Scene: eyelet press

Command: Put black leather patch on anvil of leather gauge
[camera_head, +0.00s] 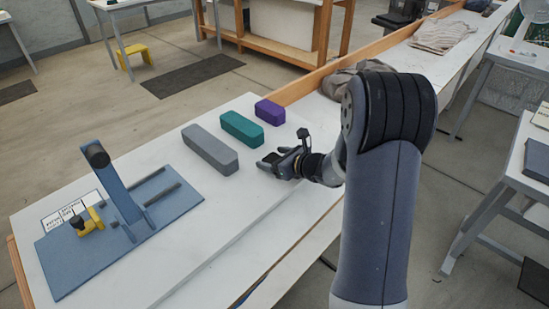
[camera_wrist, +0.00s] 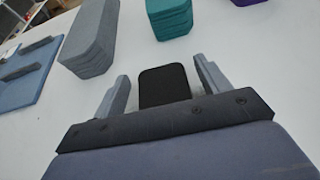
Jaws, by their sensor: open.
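A black leather patch (camera_wrist: 165,84) lies flat on the white table between the two fingers of my gripper (camera_wrist: 161,74) in the wrist view. My gripper is open, with a finger on either side of the patch and a pale gap visible at each side. In the head view my gripper (camera_head: 268,163) is low over the table, and it hides the patch there. A small yellow device with a dark top (camera_head: 90,223), apparently the leather gauge, stands on the blue base plate at the far left. Its anvil is too small to make out.
A blue press frame (camera_head: 122,185) with dark rods rises from the blue plate (camera_head: 70,262). Grey (camera_head: 210,150), teal (camera_head: 242,128) and purple (camera_head: 270,111) stacks stand behind my gripper. The table between gripper and plate is clear.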

